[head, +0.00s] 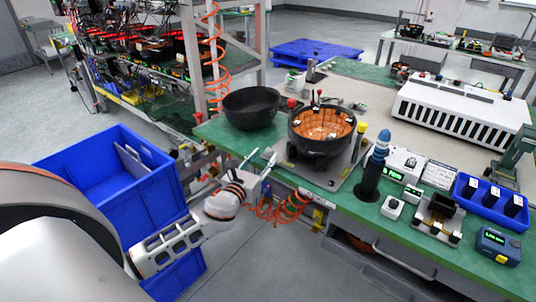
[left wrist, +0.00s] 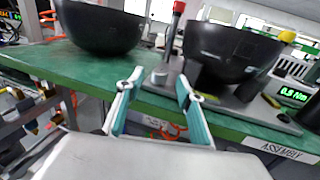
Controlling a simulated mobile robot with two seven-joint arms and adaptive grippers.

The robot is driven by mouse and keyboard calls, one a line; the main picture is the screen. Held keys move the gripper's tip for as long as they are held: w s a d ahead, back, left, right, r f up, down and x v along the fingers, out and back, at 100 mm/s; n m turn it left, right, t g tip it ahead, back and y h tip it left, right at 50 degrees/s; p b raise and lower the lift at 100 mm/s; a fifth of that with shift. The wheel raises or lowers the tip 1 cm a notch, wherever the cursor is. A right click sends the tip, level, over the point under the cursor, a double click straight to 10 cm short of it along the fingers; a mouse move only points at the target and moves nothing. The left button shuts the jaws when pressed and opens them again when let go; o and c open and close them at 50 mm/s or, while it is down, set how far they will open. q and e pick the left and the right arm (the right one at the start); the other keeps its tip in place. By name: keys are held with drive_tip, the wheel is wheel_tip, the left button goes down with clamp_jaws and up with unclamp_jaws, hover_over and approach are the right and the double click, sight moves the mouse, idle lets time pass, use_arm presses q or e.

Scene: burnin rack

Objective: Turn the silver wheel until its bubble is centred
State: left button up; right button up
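I cannot make out a silver wheel or a bubble in either view. A black bowl with an orange-brown segmented lining (head: 322,124) sits on a fixture with a grey base plate (head: 347,163), near the green bench's front corner. The fixture bowl also shows in the left wrist view (left wrist: 228,54), with a red-topped post (left wrist: 175,30) left of it. My left gripper (head: 260,158) is just off the bench's front edge, left of the fixture. Its two fingers are apart and empty in the left wrist view (left wrist: 153,88). My right gripper is in neither view.
An empty black bowl (head: 251,107) stands left of the fixture. A blue-topped driver in a black stand (head: 374,168) is to its right, then small boxes and a blue tray (head: 465,187). Blue crates (head: 95,172) stand left of the bench. An orange coiled hose (head: 278,210) hangs below the edge.

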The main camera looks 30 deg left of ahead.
sight(270, 151)
use_arm(q)
drive_tip(key=shift+w+a, duration=0.2)
drive_tip(key=shift+w, duration=1.15)
clamp_jaws()
